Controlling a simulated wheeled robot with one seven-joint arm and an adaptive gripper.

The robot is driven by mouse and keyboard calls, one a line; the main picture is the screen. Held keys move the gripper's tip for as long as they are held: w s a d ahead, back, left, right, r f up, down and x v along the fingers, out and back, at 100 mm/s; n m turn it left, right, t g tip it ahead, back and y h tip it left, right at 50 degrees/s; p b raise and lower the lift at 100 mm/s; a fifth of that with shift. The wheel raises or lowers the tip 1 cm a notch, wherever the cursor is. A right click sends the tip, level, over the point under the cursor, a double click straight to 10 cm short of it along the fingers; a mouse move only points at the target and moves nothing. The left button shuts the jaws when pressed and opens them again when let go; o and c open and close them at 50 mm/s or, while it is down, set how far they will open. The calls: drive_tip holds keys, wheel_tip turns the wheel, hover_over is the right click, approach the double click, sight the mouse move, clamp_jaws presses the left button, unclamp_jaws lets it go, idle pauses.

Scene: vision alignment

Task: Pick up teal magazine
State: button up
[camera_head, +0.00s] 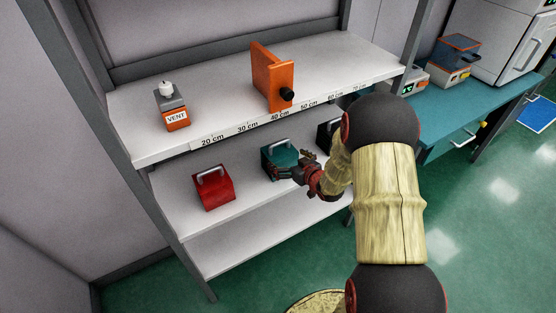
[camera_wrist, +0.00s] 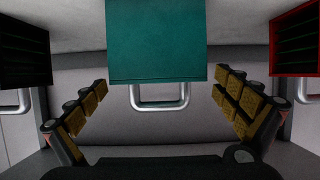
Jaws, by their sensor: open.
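The teal magazine (camera_head: 279,157) is a box with a silver handle on the lower shelf, between a red and a black one. In the wrist view the teal magazine (camera_wrist: 156,40) fills the top middle, with its handle (camera_wrist: 160,104) pointing toward my gripper. My gripper (camera_head: 290,170) is at the front of the teal magazine and partly covers it. In the wrist view the two padded fingers of my gripper (camera_wrist: 160,84) are spread wide, one on each side of the handle, with a clear gap to it on both sides. Nothing is held.
The red magazine (camera_head: 213,188) stands to the left and the black magazine (camera_head: 325,136) to the right, partly behind my arm. The upper shelf (camera_head: 215,100) overhangs them, bearing an orange bracket (camera_head: 270,80) and a VENT block (camera_head: 172,108). A teal bench (camera_head: 455,110) is at right.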

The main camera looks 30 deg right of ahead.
sight(279, 155)
drive_tip(key=b+x, duration=0.1)
drive_tip(key=x, duration=0.1)
drive_tip(key=f+b+x, duration=0.1)
drive_tip(key=x, duration=0.2)
drive_tip(key=shift+d+f, duration=0.1)
drive_tip(key=shift+w, duration=0.4)
drive_tip(key=shift+c, duration=1.1)
drive_tip(key=c, duration=1)
drive_tip(key=shift+c, duration=0.5)
